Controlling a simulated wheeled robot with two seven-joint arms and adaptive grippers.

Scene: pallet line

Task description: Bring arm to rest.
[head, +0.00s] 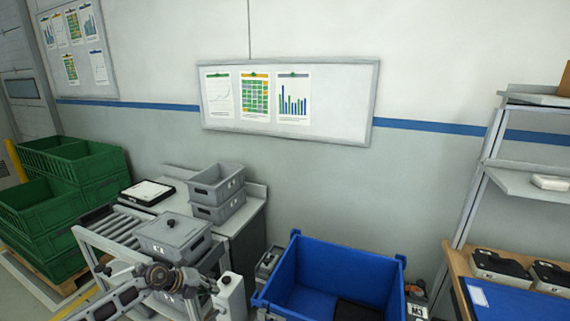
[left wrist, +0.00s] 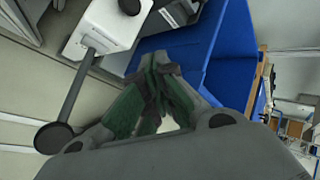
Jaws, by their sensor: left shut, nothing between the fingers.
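My left arm comes in at the lower left of the head view, in front of the roller stand and a lidded grey box (head: 173,234). Its gripper is small and hard to make out there. In the left wrist view my left gripper (left wrist: 160,68) shows its green-padded fingers brought together, with nothing held between them. Beyond the fingers is the blue bin (left wrist: 228,55). My right arm and gripper are not in view.
The large blue bin (head: 285,258) stands right of my left arm. A white post (head: 231,297) with a dark knob is close to the arm. Stacked grey boxes (head: 217,185), green crates (head: 60,205) and a wooden bench (head: 470,262) stand around. Space above the bin is clear.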

